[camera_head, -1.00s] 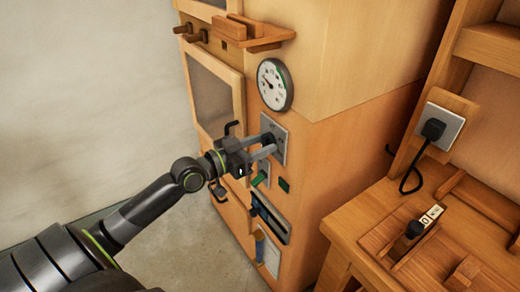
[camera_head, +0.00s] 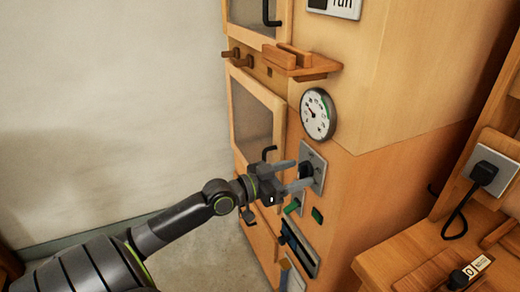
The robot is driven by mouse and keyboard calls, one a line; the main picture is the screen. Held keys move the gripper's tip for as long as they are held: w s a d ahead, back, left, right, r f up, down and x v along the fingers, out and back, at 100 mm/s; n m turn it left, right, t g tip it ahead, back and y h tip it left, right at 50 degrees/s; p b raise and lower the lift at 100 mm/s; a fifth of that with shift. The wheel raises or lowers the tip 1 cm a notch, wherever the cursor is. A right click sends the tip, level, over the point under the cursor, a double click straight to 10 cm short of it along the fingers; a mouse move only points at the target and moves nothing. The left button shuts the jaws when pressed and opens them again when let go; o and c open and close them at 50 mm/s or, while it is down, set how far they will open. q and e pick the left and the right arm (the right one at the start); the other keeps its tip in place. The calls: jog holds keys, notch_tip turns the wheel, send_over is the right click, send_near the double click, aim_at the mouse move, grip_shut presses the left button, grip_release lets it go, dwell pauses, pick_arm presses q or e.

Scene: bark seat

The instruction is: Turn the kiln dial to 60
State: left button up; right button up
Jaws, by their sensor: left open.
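The kiln is a tall wooden cabinet (camera_head: 345,190). A grey plate (camera_head: 318,160) on its front carries a dark dial knob (camera_head: 306,169), partly hidden by my fingers. The numbers around it are too small to read. My left gripper (camera_head: 299,174) is open, with one finger above and one below the knob's level. I cannot tell whether the fingers touch the knob. A round white gauge (camera_head: 318,114) with a green arc and a dark needle sits above the plate. My right gripper is out of view.
A wooden shelf (camera_head: 300,66) juts out above the gauge. A wooden bench (camera_head: 410,265) with a plugged socket (camera_head: 492,173) stands at the right. The pale wall side is clear.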

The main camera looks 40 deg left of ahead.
pick_arm(q)
jog(key=p+v, duration=0.4)
jog(key=v, duration=1.2)
jog(key=shift+s, duration=0.25)
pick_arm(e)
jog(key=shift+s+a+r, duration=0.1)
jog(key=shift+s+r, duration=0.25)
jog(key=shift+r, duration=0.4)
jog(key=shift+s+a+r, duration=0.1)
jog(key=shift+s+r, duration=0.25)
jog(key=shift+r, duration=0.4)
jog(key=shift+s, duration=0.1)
pick_arm(q)
jog(key=shift+a, duration=0.1)
